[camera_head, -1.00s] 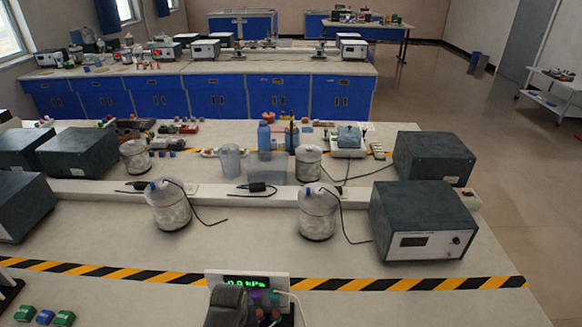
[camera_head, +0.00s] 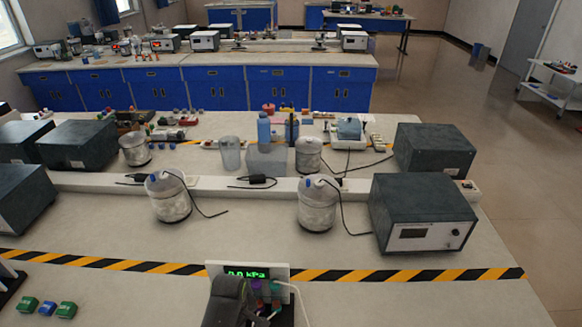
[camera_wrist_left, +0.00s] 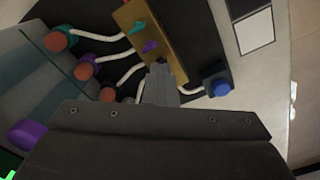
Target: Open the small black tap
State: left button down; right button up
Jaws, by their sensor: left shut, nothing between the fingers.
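A gold manifold block (camera_wrist_left: 150,40) shows in the left wrist view, with a teal tap (camera_wrist_left: 138,27) and a purple tap (camera_wrist_left: 150,46) on it. White tubes run from the block to capped fittings. My left gripper (camera_wrist_left: 160,72) is shut and empty, its fingertips at the block's lower end, just below the purple tap. I cannot make out a small black tap; the fingers cover that end of the block, and contact cannot be told. In the head view, my dark left wrist covers part of the panel with the green kPa display (camera_head: 247,273). My right gripper is not in view.
A blue-capped fitting (camera_wrist_left: 221,88) sits right of the fingers, and orange-capped ones (camera_wrist_left: 84,71) sit left. In the head view, green and blue blocks (camera_head: 47,308) lie at lower left. A dark instrument box (camera_head: 423,215) and jars (camera_head: 317,205) stand behind the striped tape.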

pick_arm(q)
jog(key=n, duration=0.3)
dwell(0.4)
jog(key=shift+n, duration=1.1)
jog(key=n, duration=0.4)
jog(key=shift+n, duration=0.3)
jog(key=c, duration=1.9)
grip_release()
jog(key=shift+c, duration=0.2)
